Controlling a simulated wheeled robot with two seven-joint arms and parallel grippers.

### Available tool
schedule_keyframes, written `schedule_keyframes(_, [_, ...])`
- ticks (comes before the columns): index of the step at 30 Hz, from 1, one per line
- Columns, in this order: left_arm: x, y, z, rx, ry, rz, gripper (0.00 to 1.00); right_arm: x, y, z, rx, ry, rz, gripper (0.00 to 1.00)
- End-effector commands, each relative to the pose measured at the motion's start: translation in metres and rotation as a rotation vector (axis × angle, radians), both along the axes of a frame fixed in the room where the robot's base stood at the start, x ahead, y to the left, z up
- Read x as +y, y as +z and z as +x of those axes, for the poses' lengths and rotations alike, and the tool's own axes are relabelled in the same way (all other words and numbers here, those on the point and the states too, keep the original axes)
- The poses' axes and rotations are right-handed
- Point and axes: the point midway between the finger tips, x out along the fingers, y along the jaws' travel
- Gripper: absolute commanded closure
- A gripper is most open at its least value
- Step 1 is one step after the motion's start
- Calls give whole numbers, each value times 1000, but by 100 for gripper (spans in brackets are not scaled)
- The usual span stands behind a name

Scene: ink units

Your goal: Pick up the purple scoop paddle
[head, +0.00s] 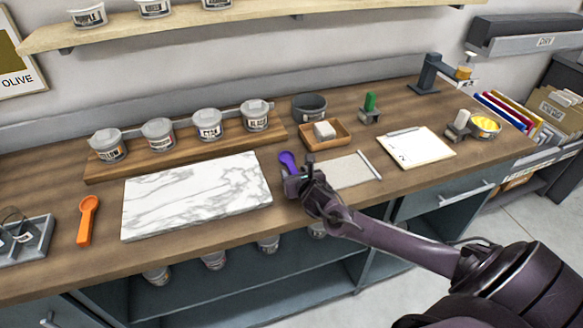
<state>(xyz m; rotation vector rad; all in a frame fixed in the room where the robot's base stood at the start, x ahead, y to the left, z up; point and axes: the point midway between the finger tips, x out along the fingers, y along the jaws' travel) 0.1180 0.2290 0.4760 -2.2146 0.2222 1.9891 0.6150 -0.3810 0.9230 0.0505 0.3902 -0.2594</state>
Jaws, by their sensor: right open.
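The purple scoop paddle (287,159) lies on the wooden counter just right of the white marble slab. Its rounded end shows; the rest is hidden behind my right gripper. My right gripper (291,182) is open and hangs at the near end of the paddle, over the front part of the counter. I cannot tell whether its fingers touch the paddle. My left gripper is not in view.
The marble slab (197,194) lies left of the paddle, and a pale mat (350,171) lies right of it. An orange scoop (87,220) lies far left. Lidded tubs stand on a wooden riser (183,148).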

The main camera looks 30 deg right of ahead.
Motion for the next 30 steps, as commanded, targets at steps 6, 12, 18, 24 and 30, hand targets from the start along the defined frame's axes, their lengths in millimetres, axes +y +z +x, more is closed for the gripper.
schedule_keyframes(6, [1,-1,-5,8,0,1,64,0,0,0,0,0,0,66])
schedule_keyframes(12, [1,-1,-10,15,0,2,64,0,0,0,0,0,1,92])
schedule_keyframes(18, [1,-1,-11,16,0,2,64,0,0,0,-1,0,1,100])
schedule_keyframes(24, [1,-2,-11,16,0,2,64,0,3,0,-2,0,0,100])
schedule_keyframes(30, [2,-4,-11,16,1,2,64,-1,21,0,-4,1,-2,100])
